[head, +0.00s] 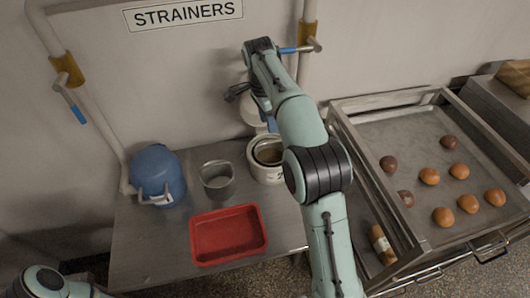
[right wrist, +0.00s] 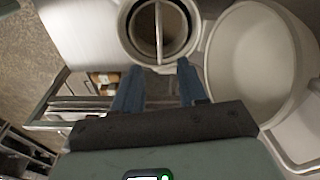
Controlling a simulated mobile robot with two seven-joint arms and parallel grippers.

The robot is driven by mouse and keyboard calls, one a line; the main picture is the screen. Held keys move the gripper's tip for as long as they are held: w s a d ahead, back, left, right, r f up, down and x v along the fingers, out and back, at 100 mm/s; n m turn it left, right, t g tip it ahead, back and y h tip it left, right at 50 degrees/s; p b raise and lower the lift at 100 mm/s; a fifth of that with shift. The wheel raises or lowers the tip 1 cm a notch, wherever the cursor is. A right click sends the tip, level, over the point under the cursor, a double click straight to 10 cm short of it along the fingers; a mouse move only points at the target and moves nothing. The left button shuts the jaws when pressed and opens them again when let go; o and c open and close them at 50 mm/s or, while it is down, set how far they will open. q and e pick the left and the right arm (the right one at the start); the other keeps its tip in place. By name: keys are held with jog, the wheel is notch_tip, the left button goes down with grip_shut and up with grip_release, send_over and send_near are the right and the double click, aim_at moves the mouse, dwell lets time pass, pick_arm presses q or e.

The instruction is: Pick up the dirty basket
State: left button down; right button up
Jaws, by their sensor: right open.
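A white round pot (head: 264,175) stands on the metal counter, with a metal basket (head: 268,152) inside it. In the right wrist view the basket (right wrist: 176,28) looks brownish inside, with a thin handle bar across its top, within the white pot (right wrist: 127,22). I take this to be the dirty basket. My right gripper (right wrist: 159,70) is open and empty, its blue fingers beside the pot's rim. I cannot tell whether they touch it. In the head view my right arm mostly hides that gripper. My left gripper is out of view.
A metal container (head: 217,181), a blue pot (head: 158,176) and a red tray (head: 229,258) share the counter (head: 150,250). A large white bowl (right wrist: 250,65) is close beside the gripper. A metal rack (head: 385,125) with several buns stands at right. Wall pipes (head: 100,130) rise behind.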

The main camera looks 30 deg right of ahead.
aim_at(271, 142)
jog(key=shift+d+f, duration=0.2)
jog(key=shift+f, duration=1.8)
jog(key=shift+d+f, duration=0.2)
jog(key=shift+f, duration=1.85)
jog(key=shift+d+f, duration=0.2)
jog(key=shift+f, duration=1.8)
grip_shut()
